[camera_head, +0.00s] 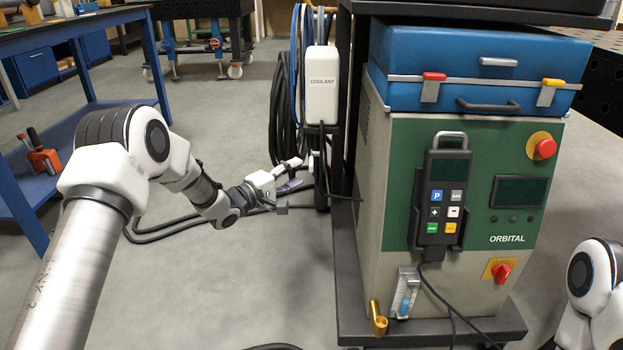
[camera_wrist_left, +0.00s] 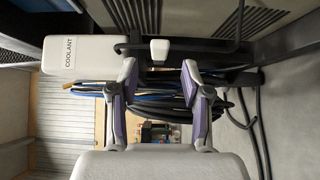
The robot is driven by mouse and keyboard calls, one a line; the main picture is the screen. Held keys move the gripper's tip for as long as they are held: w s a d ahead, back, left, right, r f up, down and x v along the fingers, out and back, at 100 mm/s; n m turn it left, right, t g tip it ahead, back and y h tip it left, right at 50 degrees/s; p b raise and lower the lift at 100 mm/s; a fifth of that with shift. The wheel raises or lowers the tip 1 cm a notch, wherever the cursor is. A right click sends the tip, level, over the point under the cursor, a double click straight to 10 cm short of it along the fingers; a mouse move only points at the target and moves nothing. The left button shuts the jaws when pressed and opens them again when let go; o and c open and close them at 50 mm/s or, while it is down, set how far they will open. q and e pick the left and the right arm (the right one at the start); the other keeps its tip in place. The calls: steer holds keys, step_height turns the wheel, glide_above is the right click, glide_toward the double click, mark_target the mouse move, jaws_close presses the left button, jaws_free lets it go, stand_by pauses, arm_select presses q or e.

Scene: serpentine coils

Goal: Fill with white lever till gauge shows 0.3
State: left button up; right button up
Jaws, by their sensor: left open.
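The white COOLANT container (camera_head: 321,85) hangs on the dark post left of the machine; it also shows at the upper left of the left wrist view (camera_wrist_left: 68,52). A small white block, apparently the lever (camera_wrist_left: 159,50), sits below the container on a dark bar. My left gripper (camera_head: 297,174) is open beside the post. In the left wrist view its fingertips (camera_wrist_left: 159,70) stand either side of the white block's line, with nothing gripped; contact cannot be told. A clear tube gauge (camera_head: 405,293) with a blue part is low on the machine; its reading is too small to read. My right gripper is out of view.
The ORBITAL machine (camera_head: 505,240) stands on a dark cart, with a pendant (camera_head: 443,197) on its front and a brass fitting (camera_head: 378,318) low down. Black and blue hoses (camera_head: 283,110) hang behind the post. A blue workbench (camera_head: 85,107) is at left, with open floor between.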

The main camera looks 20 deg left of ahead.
mark_target(311, 161)
arm_select(q)
steer(key=b+x, duration=0.2)
steer(key=x, duration=0.4)
steer(key=shift+f+b, duration=0.1)
steer(key=shift+b, duration=0.2)
steer(key=shift+w+d, duration=0.15)
jaws_close()
